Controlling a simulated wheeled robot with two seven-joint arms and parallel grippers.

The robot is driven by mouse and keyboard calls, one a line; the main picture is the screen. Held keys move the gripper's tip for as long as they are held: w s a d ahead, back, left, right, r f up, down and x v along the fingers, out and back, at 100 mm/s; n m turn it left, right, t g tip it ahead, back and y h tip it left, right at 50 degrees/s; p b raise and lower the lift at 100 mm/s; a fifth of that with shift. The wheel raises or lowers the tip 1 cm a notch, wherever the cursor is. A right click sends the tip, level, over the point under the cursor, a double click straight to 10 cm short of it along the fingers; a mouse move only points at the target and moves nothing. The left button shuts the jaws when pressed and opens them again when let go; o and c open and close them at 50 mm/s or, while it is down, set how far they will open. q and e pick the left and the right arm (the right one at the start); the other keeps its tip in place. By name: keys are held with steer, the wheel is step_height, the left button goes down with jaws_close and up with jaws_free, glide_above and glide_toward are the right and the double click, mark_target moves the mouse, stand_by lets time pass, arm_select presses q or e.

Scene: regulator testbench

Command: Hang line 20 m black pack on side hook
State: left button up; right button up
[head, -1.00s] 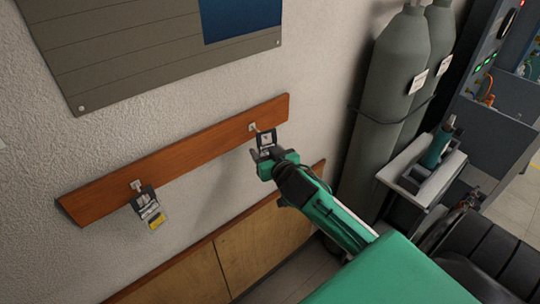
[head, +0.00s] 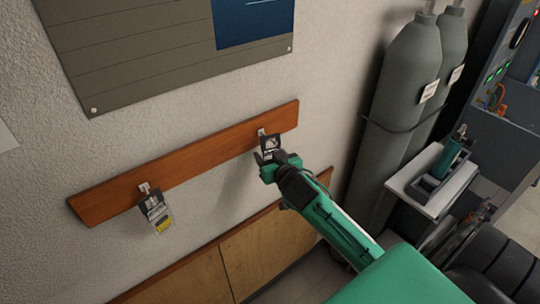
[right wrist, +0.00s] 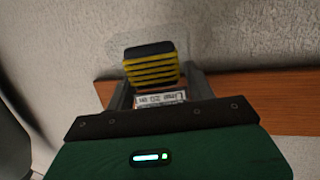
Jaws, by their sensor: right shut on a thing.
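My right gripper (head: 269,163) is shut on a small pack (head: 270,143) with a dark top, held upright at the right hook (head: 261,132) of the wooden rail. Whether the hook passes through the pack's hole, I cannot tell. A white label reading about "Line 20 m" sits between the fingers of my right gripper (right wrist: 155,92). A second pack (head: 156,212), dark-topped with a yellow patch, hangs on the left hook (head: 145,188). My left gripper is out of view.
The wooden rail (head: 200,160) runs along the white wall, below a grey board (head: 130,45). Wooden panels (head: 265,250) line the wall lower down. Grey gas cylinders (head: 404,90) and a small white stand (head: 435,190) are at the right.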

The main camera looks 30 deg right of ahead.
steer(key=o, duration=1.1)
